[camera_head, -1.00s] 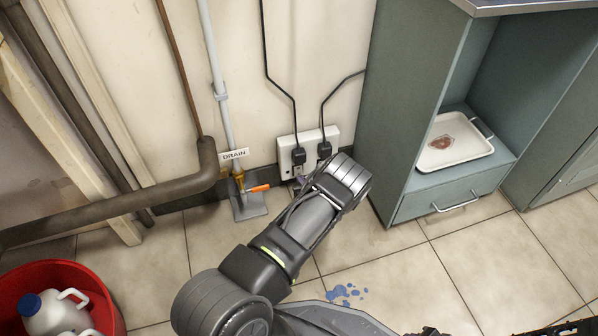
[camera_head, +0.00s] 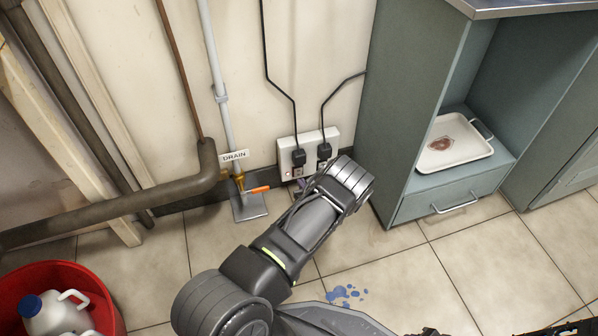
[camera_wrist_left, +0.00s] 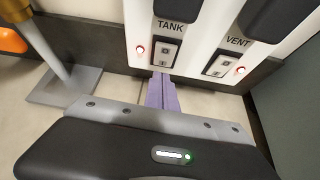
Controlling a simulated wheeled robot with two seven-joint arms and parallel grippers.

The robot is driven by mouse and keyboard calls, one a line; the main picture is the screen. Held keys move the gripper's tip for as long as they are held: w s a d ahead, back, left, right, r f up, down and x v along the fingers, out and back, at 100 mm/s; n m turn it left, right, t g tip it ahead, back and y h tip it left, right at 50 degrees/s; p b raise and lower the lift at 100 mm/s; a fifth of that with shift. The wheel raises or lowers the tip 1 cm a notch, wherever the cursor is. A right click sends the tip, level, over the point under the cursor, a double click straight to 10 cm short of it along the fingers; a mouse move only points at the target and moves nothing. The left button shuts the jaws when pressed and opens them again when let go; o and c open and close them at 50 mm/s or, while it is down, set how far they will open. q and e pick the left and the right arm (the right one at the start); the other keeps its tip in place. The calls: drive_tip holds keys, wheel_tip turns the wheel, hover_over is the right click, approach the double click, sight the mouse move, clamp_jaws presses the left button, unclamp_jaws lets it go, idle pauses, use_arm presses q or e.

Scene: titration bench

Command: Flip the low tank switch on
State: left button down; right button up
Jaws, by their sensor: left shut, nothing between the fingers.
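The white socket box (camera_head: 312,146) sits low on the wall with two black plugs in it. I cannot tell whether the tips touch the box. In the head view, the fingers (camera_head: 301,184) show only partly beside my wrist, in front of the box's lower edge.
The VENT switch (camera_wrist_left: 221,65) is to the right, with its own lit red lamp. The DRAIN pipe with an orange-handled valve (camera_head: 258,189) stands left. A teal cabinet (camera_head: 400,115) stands right. A red bucket (camera_head: 105,305) is at lower left. Blue spots (camera_head: 345,293) mark the floor.

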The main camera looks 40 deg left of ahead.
use_arm(q)
drive_tip(key=s+d+p, duration=0.1)
drive_tip(key=d, duration=0.1)
drive_tip(key=s+d+p, duration=0.1)
drive_tip(key=s+d, duration=0.1)
drive_tip(key=shift+s+d, duration=0.1)
drive_tip(key=shift+d, duration=0.2)
idle(0.6)
